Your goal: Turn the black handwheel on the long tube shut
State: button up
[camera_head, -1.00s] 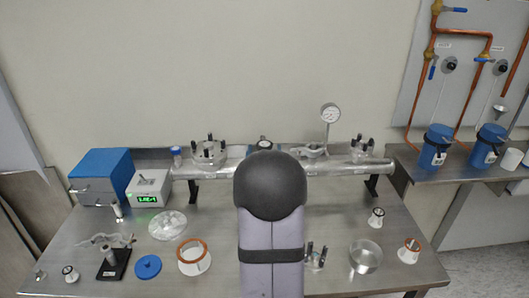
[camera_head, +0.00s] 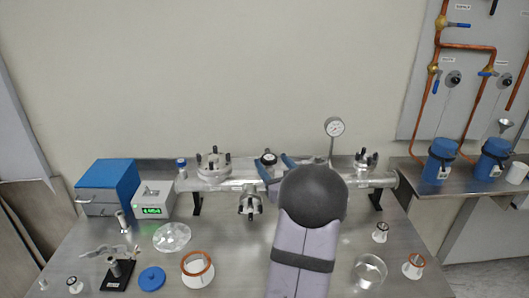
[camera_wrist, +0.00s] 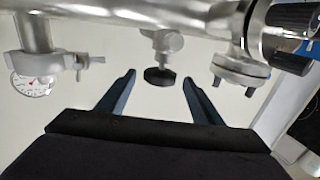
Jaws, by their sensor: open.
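The long tube (camera_head: 225,185) lies horizontally on supports along the back of the bench; it also crosses the top of the wrist view (camera_wrist: 110,10). The black handwheel (camera_head: 268,158) sits on a short metal stem at the middle of the tube. My gripper (camera_head: 273,162) is open, its blue fingers on either side of the handwheel in the head view. In the wrist view, the handwheel (camera_wrist: 160,77) shows between the fingertips, with a gap on each side. Its exact depth relative to the fingertips is hard to tell. My arm hides part of the tube and bench.
A clamped flange (camera_head: 214,165) stands left of the handwheel, another (camera_head: 366,160) right. A front port (camera_head: 250,205) is below left. A dial gauge (camera_head: 334,128) rises close on the right. A blue box (camera_head: 108,182) and loose parts occupy the bench.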

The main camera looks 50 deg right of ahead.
aim_at(266, 154)
jog(key=shift+w, duration=0.1)
jog(key=shift+p+x, duration=0.95)
jog(key=shift+x, duration=2.65)
jog(key=c, duration=1.1)
jog(key=shift+o, duration=0.2)
jog(key=shift+f, duration=0.1)
